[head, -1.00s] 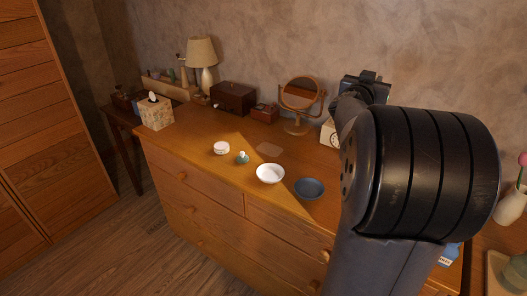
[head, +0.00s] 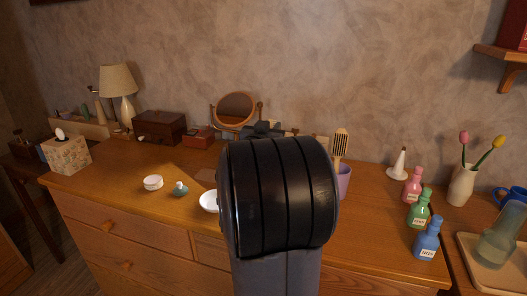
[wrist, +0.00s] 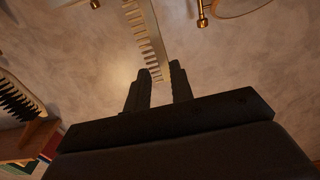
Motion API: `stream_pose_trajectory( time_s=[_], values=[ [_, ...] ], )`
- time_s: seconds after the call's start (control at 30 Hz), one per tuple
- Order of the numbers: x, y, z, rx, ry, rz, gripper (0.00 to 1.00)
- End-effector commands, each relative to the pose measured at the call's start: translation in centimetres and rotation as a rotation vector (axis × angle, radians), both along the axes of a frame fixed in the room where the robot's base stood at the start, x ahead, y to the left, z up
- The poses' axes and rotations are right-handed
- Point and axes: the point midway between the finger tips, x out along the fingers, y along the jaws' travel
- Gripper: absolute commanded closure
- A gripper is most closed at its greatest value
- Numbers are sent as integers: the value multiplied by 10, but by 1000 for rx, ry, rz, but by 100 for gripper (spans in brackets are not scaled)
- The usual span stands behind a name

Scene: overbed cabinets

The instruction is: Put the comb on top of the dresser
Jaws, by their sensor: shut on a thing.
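My gripper (wrist: 165,70) is shut on the comb (wrist: 150,40) in the wrist view. The comb is pale, with a row of teeth along its left side, and its end sits between the fingertips. In the head view my arm hides the fingers and the comb. The wooden dresser (head: 385,236) spans the head view, with my arm in front of its middle.
On the dresser stand a tissue box (head: 66,154), lamp (head: 118,82), wooden box (head: 160,127), mirror (head: 236,108), white bowl (head: 208,201), purple cup (head: 344,182) with a brush, and bottles (head: 427,240). The top shows free room between cup and bottles.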

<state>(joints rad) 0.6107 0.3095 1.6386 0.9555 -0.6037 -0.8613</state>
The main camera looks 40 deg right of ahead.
Motion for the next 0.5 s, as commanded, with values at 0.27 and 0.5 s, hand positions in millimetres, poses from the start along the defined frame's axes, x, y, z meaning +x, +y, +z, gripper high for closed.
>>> stream_pose_trajectory(
  time_s=[0.27,0.5],
  values=[
    [0,0,-45,1,2,1,100],
    [0,0,-46,0,1,1,100]
  ],
)
